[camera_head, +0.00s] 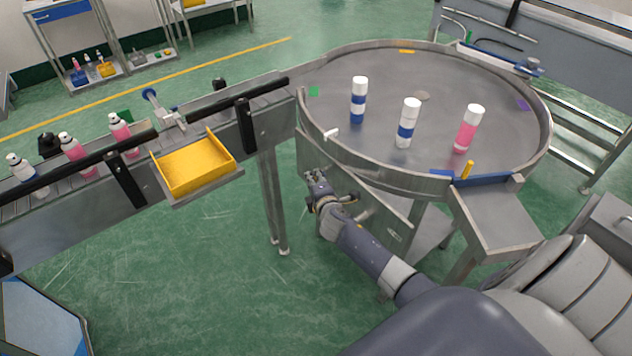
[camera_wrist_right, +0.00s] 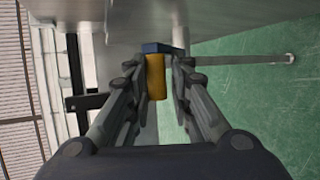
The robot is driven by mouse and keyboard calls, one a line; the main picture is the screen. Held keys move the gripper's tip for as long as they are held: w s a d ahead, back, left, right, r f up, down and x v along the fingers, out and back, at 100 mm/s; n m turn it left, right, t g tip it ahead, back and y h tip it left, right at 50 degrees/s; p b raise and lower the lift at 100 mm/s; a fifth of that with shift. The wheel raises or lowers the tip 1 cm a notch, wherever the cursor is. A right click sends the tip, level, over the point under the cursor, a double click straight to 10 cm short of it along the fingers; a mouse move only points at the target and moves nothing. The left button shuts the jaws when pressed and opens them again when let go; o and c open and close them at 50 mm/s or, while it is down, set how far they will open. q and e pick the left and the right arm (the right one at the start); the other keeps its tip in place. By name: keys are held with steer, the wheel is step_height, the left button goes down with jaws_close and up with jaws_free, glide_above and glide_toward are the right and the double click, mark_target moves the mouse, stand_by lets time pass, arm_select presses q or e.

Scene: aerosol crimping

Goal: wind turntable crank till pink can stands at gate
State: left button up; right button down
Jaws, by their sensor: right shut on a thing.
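The round grey turntable (camera_head: 395,130) carries three white-capped cans. One is a pink can (camera_head: 466,134), upright near the front right rim; the two blue-and-white cans (camera_head: 358,98) (camera_head: 404,128) stand left of it. My right gripper (camera_head: 313,180) is below the turntable's left front side. In the right wrist view it (camera_wrist_right: 156,82) is shut on the crank's yellow handle (camera_wrist_right: 156,78), with a blue piece behind. My left gripper is out of view.
A conveyor (camera_head: 80,200) with several pink and white bottles runs at left, with a yellow tray (camera_head: 195,165) on its front side. A grey chute (camera_head: 495,220) leads out from the gate. Green floor is open below the conveyor.

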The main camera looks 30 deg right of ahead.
steer(key=shift+w+a+r, duration=0.1)
steer(key=shift+w+r, duration=0.15)
steer(key=shift+r, duration=0.15)
steer(key=c, duration=1.6)
jaws_free()
steer(key=shift+o, duration=0.2)
steer(key=shift+w+f, duration=0.1)
steer(key=shift+f, duration=0.3)
steer(key=v, duration=1.2)
